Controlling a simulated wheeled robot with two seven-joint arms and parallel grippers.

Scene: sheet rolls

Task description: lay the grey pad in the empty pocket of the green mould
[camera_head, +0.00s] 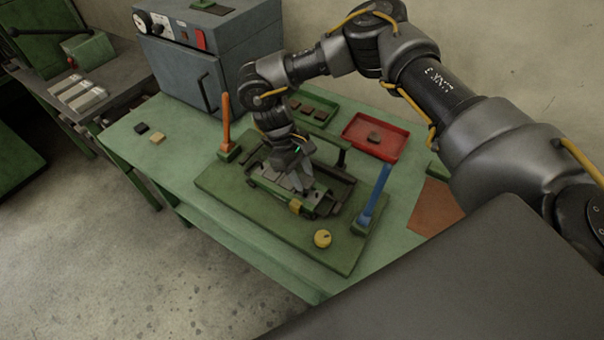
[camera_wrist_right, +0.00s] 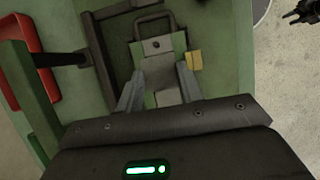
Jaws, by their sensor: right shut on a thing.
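The green mould (camera_head: 312,207) sits in a dark frame on the green base plate, with several dark grey pieces along its top. It also shows in the right wrist view (camera_wrist_right: 178,42), with a dark loop handle at its far end. My right gripper (camera_head: 303,182) points down over the mould. In the wrist view its fingers (camera_wrist_right: 158,88) stand either side of the grey pad (camera_wrist_right: 160,72), and it is shut on that pad. I cannot tell whether the pad touches the mould. The empty pocket is hidden. A dark shape at the wrist view's top right may be my left gripper (camera_wrist_right: 303,12).
An orange lever (camera_head: 226,122) and a blue lever (camera_head: 375,192) stand upright beside the mould. A yellow knob (camera_head: 322,238) is at the plate's front. A red tray (camera_head: 400,142) and a green tray (camera_head: 328,118) hold dark pieces behind. The bench's left part is mostly clear.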

